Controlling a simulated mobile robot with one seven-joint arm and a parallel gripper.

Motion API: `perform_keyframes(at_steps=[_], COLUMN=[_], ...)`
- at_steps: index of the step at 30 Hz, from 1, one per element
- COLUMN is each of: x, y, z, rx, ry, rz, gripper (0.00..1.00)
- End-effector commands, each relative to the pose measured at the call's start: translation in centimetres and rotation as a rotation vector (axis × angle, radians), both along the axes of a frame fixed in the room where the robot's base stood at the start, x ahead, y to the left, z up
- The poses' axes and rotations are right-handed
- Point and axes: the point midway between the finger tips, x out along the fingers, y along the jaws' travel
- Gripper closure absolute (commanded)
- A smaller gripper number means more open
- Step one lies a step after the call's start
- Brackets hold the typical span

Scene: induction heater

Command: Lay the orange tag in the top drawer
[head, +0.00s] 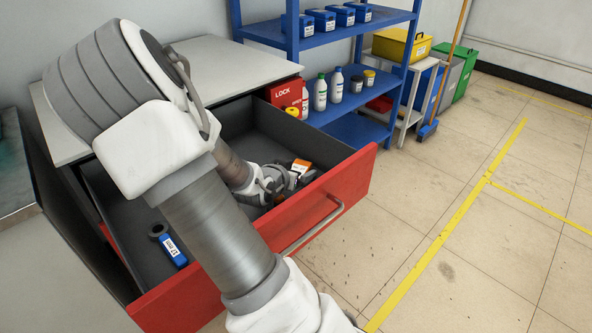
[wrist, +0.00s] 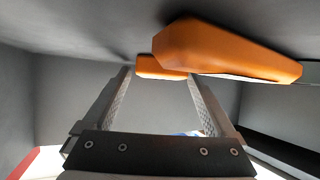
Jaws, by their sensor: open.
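The top drawer (head: 352,176) is pulled open, with a red front and a dark grey inside. My gripper (head: 296,178) is down inside it near its right end, fingers apart. The orange tag (head: 301,165), with a white part, shows right at the fingertips. In the wrist view, a large orange piece (wrist: 228,50) lies over and beyond the right finger of my gripper (wrist: 160,76). A smaller orange piece (wrist: 160,67) shows between the fingertips. I cannot tell whether the fingers touch either piece. My arm hides part of the drawer.
A blue tag (head: 172,248) with a dark ring lies in the drawer's front left. A red lock box (head: 286,94) stands behind the drawer. A blue shelf (head: 350,31) with bottles and bins stands beyond it. The floor at right is clear.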

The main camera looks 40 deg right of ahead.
Motion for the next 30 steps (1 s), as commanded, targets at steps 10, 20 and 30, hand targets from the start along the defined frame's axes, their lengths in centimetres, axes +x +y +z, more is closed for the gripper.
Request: perform_keyframes(at_steps=[10,20,30], x=[-0.8,-3.4,-4.6], y=[1.8,6.9,9.6], z=[1.7,4.8,5.9], rx=[0.002,0.001,0.015], ry=[-0.001,0.0,0.001], rz=[0.004,0.004,0.007], gripper=[0.09,0.09,0.09])
